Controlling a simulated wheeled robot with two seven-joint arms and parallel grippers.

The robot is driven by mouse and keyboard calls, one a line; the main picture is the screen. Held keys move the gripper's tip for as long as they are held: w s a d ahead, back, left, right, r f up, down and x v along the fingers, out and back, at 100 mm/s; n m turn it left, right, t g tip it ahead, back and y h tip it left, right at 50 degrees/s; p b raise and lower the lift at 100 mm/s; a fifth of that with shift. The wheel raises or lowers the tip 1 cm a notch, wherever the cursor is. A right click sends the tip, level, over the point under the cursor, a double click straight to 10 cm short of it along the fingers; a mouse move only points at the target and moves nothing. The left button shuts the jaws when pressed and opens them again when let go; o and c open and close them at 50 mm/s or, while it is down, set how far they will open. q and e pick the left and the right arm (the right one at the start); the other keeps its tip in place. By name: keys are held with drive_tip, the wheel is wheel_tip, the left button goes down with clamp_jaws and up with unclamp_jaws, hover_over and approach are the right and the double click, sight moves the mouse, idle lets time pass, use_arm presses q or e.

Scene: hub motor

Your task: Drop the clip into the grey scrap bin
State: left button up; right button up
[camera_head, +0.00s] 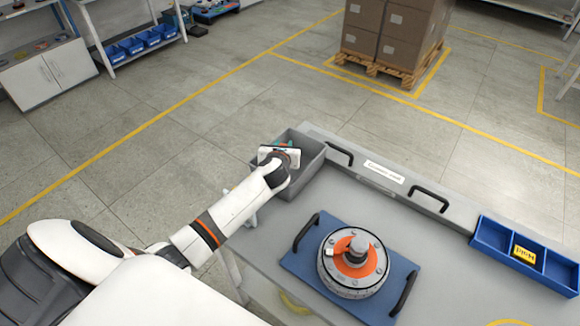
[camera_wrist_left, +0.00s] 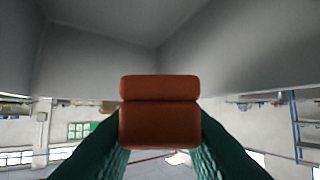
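The grey scrap bin (camera_head: 311,164) stands at the far left corner of the workbench. My left gripper (camera_head: 284,144) is over the bin's opening in the head view, with its hand hiding part of the inside. In the left wrist view, its two green fingers (camera_wrist_left: 160,140) stand on either side of the orange-brown clip (camera_wrist_left: 160,118), pressed against its sides. Grey bin walls (camera_wrist_left: 100,55) fill the upper part of that view. My right gripper is not in view.
A hub motor (camera_head: 353,262) with an orange ring sits on a blue tray (camera_head: 310,275) with black handles. A blue divided box (camera_head: 545,263) holding a yellow item stands at the bench's right. Black handles (camera_head: 430,198) line the back edge.

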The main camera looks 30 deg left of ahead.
use_arm(q)
drive_tip(key=o, duration=0.5)
drive_tip(key=v, duration=1.2)
drive_tip(key=shift+s, duration=0.15)
drive_tip(key=shift+f, duration=0.1)
